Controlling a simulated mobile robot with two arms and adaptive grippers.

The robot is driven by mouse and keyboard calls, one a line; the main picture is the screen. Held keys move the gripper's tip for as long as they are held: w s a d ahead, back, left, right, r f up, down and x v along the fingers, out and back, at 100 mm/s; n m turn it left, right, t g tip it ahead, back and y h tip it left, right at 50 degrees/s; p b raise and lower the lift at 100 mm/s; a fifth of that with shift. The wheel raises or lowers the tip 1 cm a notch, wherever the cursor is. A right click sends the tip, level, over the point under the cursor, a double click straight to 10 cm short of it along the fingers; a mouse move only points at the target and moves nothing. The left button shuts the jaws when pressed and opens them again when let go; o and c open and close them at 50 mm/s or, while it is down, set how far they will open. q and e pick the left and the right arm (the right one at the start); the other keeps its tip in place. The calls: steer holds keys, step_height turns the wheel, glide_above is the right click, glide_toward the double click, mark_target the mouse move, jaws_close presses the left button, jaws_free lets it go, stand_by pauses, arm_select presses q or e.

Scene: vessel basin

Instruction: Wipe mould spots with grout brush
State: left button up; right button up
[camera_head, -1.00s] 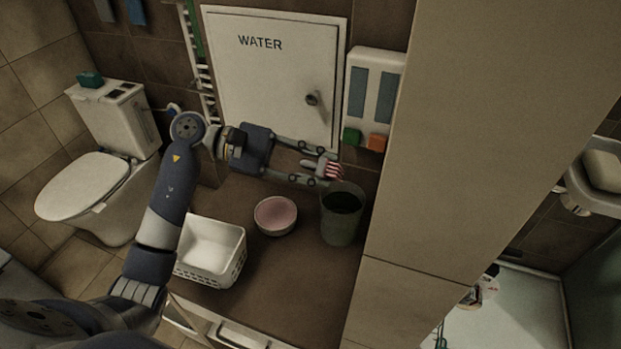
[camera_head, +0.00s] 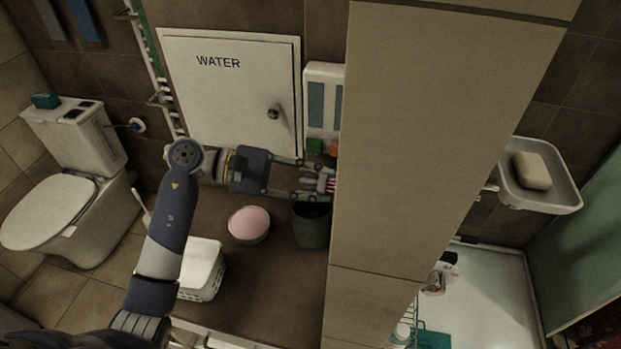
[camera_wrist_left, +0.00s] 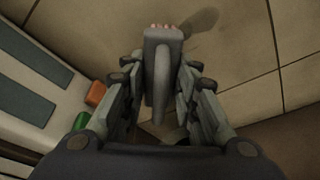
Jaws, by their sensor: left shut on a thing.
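My left gripper (camera_head: 318,182) is shut on the grout brush (camera_wrist_left: 163,75), whose grey handle back shows between the fingers in the left wrist view. In the head view its red and white bristles (camera_head: 331,185) show just past the fingertips, above the dark bin and beside the edge of the beige tiled pillar (camera_head: 430,150). In the wrist view the brush's far end is in front of beige tiles. A dark patch (camera_wrist_left: 200,27) lies on the tiles there; I cannot tell whether it is shadow or mould. My right gripper is out of view.
The white WATER hatch (camera_head: 235,95) and a wall holder (camera_head: 323,95) are behind. A soap dish (camera_head: 550,197) is right of the pillar.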

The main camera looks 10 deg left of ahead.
arm_select(q)
steer(key=shift+d+b, duration=0.55)
steer(key=shift+d, duration=0.45)
stand_by(0.5)
steer(key=shift+s, duration=0.1)
steer(key=shift+s+f+b, duration=0.15)
steer(key=shift+s+b, duration=0.3)
steer(key=shift+s, duration=0.25)
steer(key=shift+s+b, duration=2.2)
steer(key=shift+s, duration=0.85)
steer(key=shift+w+b, duration=2.05)
steer(key=shift+w, duration=1)
steer(key=shift+w+b, duration=0.4)
steer(key=shift+w, duration=0.45)
